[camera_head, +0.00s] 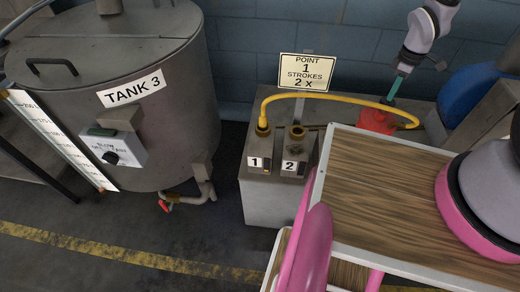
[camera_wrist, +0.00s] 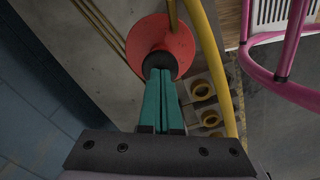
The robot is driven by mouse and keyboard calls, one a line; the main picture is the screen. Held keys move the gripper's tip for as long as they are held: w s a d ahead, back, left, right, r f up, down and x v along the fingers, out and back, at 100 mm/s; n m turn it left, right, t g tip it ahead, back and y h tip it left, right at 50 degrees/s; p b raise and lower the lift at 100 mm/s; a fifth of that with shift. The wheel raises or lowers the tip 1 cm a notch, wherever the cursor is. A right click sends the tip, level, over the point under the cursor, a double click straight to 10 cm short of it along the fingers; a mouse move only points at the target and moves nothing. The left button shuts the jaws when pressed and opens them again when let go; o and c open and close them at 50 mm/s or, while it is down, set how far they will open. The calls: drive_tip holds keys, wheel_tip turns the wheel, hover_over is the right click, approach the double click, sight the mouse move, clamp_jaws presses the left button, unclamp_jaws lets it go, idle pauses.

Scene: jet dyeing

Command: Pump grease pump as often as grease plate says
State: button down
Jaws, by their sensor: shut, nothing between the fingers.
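The grease plate (camera_head: 307,71) is a cream sign reading "POINT 1 STROKES 2 x". The grease pump (camera_head: 376,120) is red and sits on the bench, partly hidden by the wooden-topped cart; in the wrist view it is a red disc with a dark centre (camera_wrist: 160,30). A yellow hose (camera_head: 335,96) arches from it to the fitting marked 1 (camera_head: 262,130). The fitting marked 2 (camera_head: 297,132) has no hose. My gripper (camera_head: 390,99) has teal fingers, shut and empty. In the wrist view its fingertips (camera_wrist: 160,72) are over the pump's dark centre; I cannot tell whether they touch.
The wood-grain cart top (camera_head: 380,190) with pink rails fills the lower right. A grey tank labelled TANK 3 (camera_head: 120,120) stands at the left. A blue rounded object (camera_head: 470,92) is at the far right. Floor is clear between tank and cart.

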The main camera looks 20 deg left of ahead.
drive_tip(key=shift+f, duration=0.55)
drive_tip(key=shift+r, duration=2.5)
drive_tip(key=shift+r, duration=0.1)
drive_tip(key=shift+r, duration=2.9)
